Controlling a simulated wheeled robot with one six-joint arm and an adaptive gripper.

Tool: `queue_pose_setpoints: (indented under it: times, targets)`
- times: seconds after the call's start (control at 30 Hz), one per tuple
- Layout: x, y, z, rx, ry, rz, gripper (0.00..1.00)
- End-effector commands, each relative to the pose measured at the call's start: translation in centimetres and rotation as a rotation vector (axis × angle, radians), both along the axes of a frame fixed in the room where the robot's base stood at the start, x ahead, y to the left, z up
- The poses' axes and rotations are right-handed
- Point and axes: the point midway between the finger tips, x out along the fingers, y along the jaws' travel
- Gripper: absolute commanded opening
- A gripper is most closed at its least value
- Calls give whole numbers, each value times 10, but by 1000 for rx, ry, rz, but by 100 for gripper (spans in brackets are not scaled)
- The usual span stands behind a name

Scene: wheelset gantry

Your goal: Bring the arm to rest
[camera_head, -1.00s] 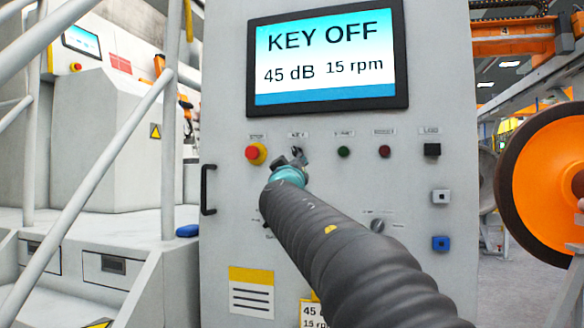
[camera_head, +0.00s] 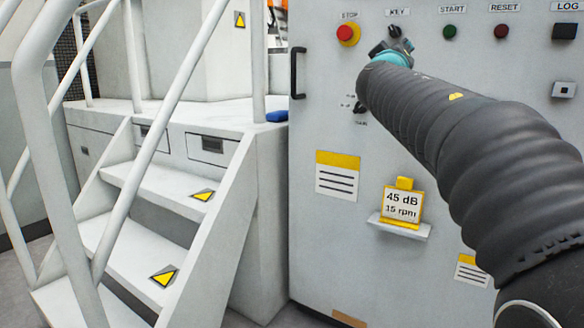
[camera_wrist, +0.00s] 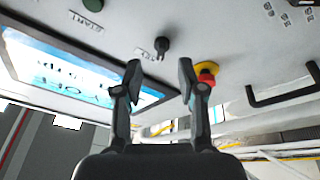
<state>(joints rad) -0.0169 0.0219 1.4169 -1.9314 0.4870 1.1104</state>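My arm reaches across the grey control cabinet (camera_head: 345,235) in the head view. My gripper (camera_head: 393,46) is in front of the panel, just below the KEY label, and hides much of the key switch there. In the wrist view my gripper (camera_wrist: 159,72) has its two fingers apart with nothing between them. The black key switch (camera_wrist: 162,46) stands on the panel beyond the fingertips, apart from them as far as I can see.
A red stop button (camera_head: 347,33) is left of my gripper; green START (camera_head: 449,31) and dark red RESET (camera_head: 501,31) buttons are to the right. A black handle (camera_head: 297,73) sticks out. Railed steps (camera_head: 150,185) stand left. A small shelf (camera_head: 400,228) holds a 45 dB sign.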

Motion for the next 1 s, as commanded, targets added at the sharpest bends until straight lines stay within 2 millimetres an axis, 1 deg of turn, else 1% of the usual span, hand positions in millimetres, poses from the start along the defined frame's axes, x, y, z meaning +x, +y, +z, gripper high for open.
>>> queue_pose_setpoints:
  times: [0.03,0.07,0.1,0.17,0.2,0.23,0.27,0.3,0.37,0.4,0.47,0.5,0.57,0.6,0.67,0.7,0.77,0.8,0.87,0.9,0.97,1.0]
  targets:
    - [3,-5,-22,12,51,-25,40]
    - [4,-9,-35,20,82,-40,40]
    - [4,-13,-52,35,124,-60,40]
    - [0,-19,-78,61,191,-89,40]
    - [-5,-23,-96,82,238,-106,40]
    - [-9,-26,-110,99,276,-119,40]
    - [-15,-28,-123,116,313,-130,40]
    - [-24,-31,-142,143,365,-145,40]
    - [-39,-33,-168,184,443,-161,40]
    - [-50,-34,-186,212,496,-170,40]
    - [-70,-33,-213,258,575,-178,40]
    - [-83,-32,-229,290,627,-181,40]
    - [-106,-28,-254,339,705,-180,40]
    - [-122,-24,-270,374,755,-177,40]
    - [-146,-17,-294,428,830,-168,40]
    - [-164,-11,-308,466,878,-158,40]
    - [-191,0,-330,526,949,-140,40]
    - [-209,7,-343,567,991,-124,40]
    - [-238,21,-361,633,1053,-99,40]
    - [-257,30,-372,680,1089,-78,40]
    - [-287,46,-387,757,1136,-46,40]
    - [-306,56,-396,809,1159,-25,40]
